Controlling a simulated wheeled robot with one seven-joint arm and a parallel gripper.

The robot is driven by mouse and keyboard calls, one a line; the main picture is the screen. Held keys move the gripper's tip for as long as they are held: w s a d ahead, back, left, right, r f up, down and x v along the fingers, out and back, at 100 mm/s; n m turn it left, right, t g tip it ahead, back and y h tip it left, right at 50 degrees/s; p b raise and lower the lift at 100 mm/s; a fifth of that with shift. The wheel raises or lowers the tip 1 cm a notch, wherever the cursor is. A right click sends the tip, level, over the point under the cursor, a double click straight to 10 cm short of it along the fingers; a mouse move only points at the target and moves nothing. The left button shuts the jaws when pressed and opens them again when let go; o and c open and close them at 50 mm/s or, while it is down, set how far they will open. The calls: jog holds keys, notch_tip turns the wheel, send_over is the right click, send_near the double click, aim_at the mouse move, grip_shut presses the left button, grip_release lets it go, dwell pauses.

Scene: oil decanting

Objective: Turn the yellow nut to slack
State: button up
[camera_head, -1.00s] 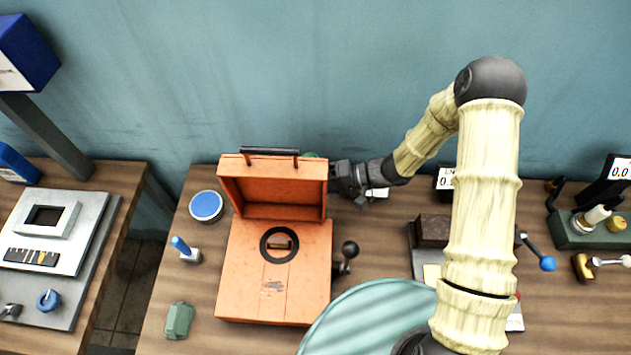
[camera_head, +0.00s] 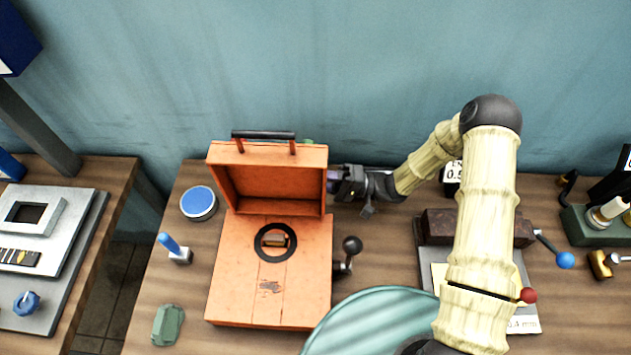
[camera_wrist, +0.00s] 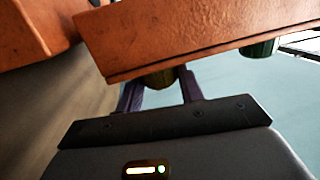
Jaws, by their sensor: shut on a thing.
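An orange box (camera_head: 225,290) stands on the bench with its hinged lid (camera_head: 225,155) upright. My gripper (camera_head: 336,182) is at the right edge of the lid, partly behind it, so its fingertips are mostly hidden in the head view. In the wrist view, two dark purple fingers (camera_wrist: 160,88) reach under the orange lid edge (camera_wrist: 200,40) and are shut on a dull yellow piece (camera_wrist: 159,78), which looks like the yellow nut. The lid edge hides its upper part. A green knob (camera_wrist: 258,48) shows to the right, apart from the fingers.
A black-knobbed crank (camera_head: 351,246) sticks out from the box's right side. A blue-topped round tin (camera_head: 198,203) and a blue-handled stamp (camera_head: 174,248) stand left of the box. A brown block fixture (camera_head: 436,226) is on the right. The wall is close behind.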

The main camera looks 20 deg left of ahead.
jog(key=o, duration=1)
jog(key=shift+r+p, duration=0.15)
jog(key=shift+p, duration=0.25)
